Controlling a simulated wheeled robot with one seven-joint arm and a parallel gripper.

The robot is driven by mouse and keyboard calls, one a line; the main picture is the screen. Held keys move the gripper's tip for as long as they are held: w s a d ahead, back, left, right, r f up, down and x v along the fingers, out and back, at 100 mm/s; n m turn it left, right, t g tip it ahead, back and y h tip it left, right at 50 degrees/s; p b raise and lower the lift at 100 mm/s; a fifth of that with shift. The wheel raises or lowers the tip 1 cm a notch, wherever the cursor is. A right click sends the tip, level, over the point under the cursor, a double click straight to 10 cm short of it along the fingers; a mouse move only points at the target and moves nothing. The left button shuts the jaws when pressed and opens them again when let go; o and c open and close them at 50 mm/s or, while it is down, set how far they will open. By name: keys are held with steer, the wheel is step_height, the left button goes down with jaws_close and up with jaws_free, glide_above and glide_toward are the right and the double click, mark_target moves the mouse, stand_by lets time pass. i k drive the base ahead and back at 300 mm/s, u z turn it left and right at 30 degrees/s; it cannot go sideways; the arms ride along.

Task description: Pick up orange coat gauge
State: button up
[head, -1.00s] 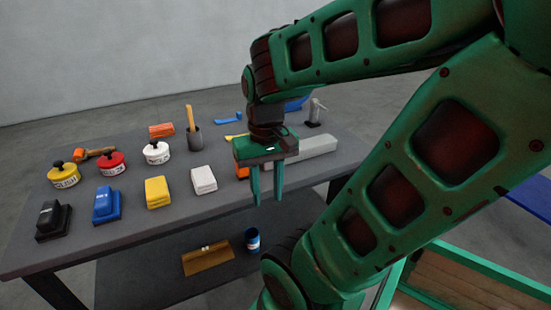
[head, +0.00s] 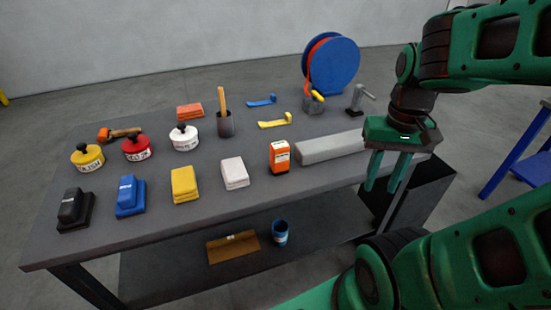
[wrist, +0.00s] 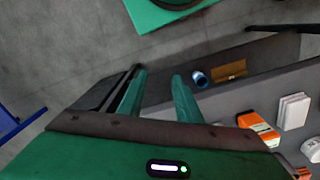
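The orange coat gauge (head: 279,157) stands upright near the table's front edge, with a white label on its front. It also shows in the wrist view (wrist: 259,130), to the right of my fingers. My gripper (head: 382,188) is open and empty, pointing down at the table's front right edge. It is well to the right of the gauge and apart from it. In the wrist view the two fingers of my gripper (wrist: 160,95) stand apart with nothing between them.
A grey block (head: 328,147) lies between the gauge and my gripper. A white block (head: 234,173) and a yellow block (head: 185,185) stand left of the gauge. Behind are a yellow scraper (head: 275,120) and a blue reel (head: 331,65). A blue can (head: 280,232) sits on the lower shelf.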

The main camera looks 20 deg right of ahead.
mark_target(280, 150)
steer(key=z, duration=0.85)
steer(key=k, duration=1)
steer(key=z, duration=0.4)
steer(key=i, duration=0.5)
steer(key=u, duration=0.05)
